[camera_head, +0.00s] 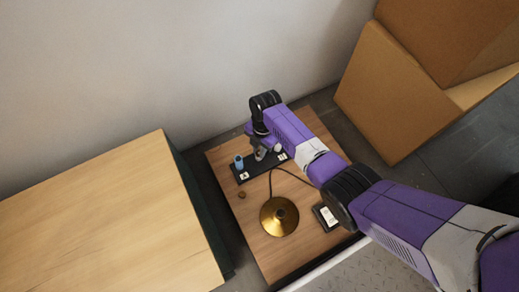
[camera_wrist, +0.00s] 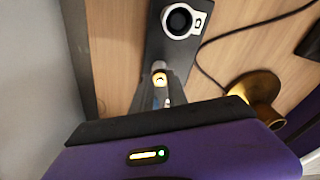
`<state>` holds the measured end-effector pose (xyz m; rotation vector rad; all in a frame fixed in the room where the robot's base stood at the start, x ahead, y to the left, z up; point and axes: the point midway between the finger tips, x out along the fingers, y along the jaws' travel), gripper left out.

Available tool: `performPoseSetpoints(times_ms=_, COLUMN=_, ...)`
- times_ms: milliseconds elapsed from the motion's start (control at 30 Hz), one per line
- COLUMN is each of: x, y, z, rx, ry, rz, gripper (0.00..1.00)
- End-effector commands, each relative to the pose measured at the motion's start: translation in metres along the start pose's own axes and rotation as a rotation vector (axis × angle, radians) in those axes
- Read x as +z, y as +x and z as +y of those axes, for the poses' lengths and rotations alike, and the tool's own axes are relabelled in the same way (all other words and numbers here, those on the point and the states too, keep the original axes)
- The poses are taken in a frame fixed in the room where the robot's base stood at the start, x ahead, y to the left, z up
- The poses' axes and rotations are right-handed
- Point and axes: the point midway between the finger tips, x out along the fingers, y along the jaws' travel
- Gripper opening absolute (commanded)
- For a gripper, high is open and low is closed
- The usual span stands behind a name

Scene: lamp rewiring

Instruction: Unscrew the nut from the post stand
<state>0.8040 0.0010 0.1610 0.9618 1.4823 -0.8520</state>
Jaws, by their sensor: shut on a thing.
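The nut (camera_wrist: 159,78) is a small brass-coloured piece between my fingertips in the wrist view. A short grey post end shows just beyond it. My gripper (camera_wrist: 161,92) is shut on the nut, over the black post stand (camera_wrist: 158,45). In the head view my gripper (camera_head: 262,153) points down at the middle of the black stand (camera_head: 258,169), and my wrist hides part of it. The nut cannot be made out there. How far the nut is threaded on the post is hidden by the fingers.
A blue upright piece (camera_head: 238,162) stands at the stand's left end. A brass lamp base (camera_head: 279,218) with a dark cord lies in front. A small brown round piece (camera_head: 241,195) and a dark labelled box (camera_head: 322,218) rest on the wooden table (camera_head: 258,250). Cardboard boxes (camera_head: 395,95) stand right.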

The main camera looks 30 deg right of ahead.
Motion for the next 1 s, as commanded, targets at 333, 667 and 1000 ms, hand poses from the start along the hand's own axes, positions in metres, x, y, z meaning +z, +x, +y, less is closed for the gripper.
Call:
performPoseSetpoints(times_ms=333, x=0.0005, y=-0.0004, z=0.0008, rx=-0.034, ry=-0.282, rz=0.0, gripper=0.0)
performPoseSetpoints(times_ms=667, x=0.0004, y=-0.0003, z=0.0011, rx=-0.041, ry=-0.335, rz=-0.001, gripper=0.0)
performPoseSetpoints(times_ms=1000, x=-0.0007, y=-0.0008, z=0.0019, rx=-0.1, ry=-0.81, rz=-0.001, gripper=0.0)
